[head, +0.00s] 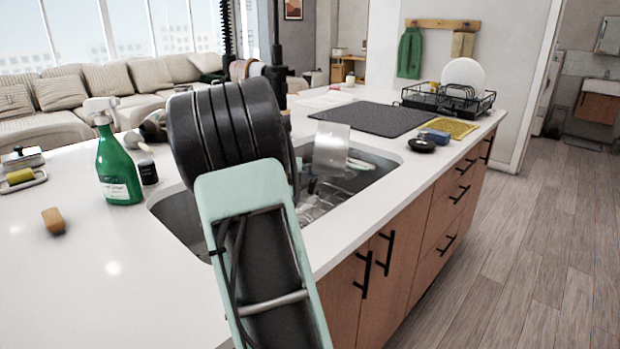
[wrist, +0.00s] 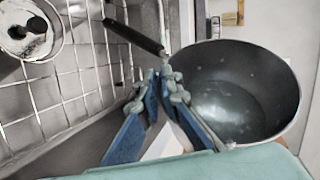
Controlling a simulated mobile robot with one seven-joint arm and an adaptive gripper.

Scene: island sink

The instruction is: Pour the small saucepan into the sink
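The small saucepan (head: 332,146) shows in the head view as a shiny metal side above the sink, just beyond my arm. In the wrist view, the saucepan (wrist: 255,90) has a dark interior with a paler, wet-looking patch low inside, and its black handle (wrist: 135,38) points to the upper left. My gripper (wrist: 165,76) has its fingertips closed together at the pan's near side, close to the handle's base. The exact contact is hard to see. The sink (head: 172,212) lies below, partly hidden by my arm; its wire grid (wrist: 75,85) shows in the wrist view.
A green spray bottle (head: 118,165) and a dark jar (head: 148,173) stand left of the sink. Behind the sink are a black mat (head: 375,118) and a dish rack (head: 450,100) with a plate. The front left counter is clear.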

